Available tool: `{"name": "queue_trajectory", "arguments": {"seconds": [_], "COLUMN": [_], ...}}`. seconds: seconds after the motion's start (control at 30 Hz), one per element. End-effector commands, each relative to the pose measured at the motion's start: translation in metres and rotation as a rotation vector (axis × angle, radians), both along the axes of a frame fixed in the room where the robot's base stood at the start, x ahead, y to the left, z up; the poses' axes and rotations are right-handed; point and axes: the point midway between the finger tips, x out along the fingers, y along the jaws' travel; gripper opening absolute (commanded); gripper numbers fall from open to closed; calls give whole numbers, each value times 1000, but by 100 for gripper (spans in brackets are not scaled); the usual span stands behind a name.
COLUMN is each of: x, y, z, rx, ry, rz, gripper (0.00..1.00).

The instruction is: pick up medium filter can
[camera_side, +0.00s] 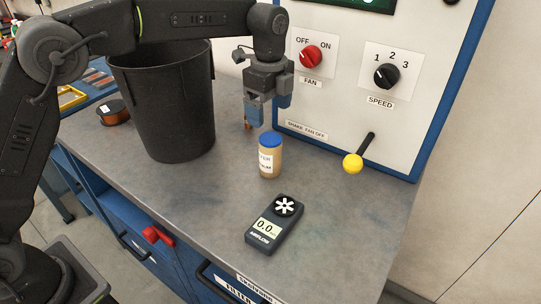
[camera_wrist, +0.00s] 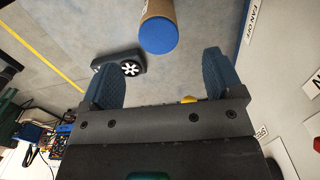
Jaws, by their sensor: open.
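The filter can (camera_side: 270,160) is a tan cylinder with a blue lid and a white label, standing upright on the grey bench. Its label is only partly readable, so I cannot confirm its size from it. In the wrist view the can (camera_wrist: 158,30) shows lid-on, beyond and between the fingertips. My gripper (camera_side: 266,112) is above the bench, behind the can and close to the control panel. In the wrist view my gripper (camera_wrist: 162,72) has its two blue fingers wide apart with nothing between them. The can is apart from both fingers.
A handheld meter (camera_side: 269,223) reading 0.0 lies in front of the can. A tall black bin (camera_side: 165,105) stands to the left, with a copper-coloured spool (camera_side: 113,112) beside it. The panel's yellow-knobbed lever (camera_side: 353,163) sticks out at right. The front bench surface is mostly clear.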

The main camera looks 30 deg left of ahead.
Motion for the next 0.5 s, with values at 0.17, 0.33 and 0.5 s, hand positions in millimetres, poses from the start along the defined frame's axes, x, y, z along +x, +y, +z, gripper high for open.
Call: {"name": "queue_trajectory", "arguments": {"seconds": [0.17,0.33,0.5], "x": [-1,0,-1], "y": [0,0,-1], "z": [-36,-56,-67], "rx": [1,0,0], "ry": [3,0,1], "rz": [2,3,3], "gripper": [86,86,86]}}
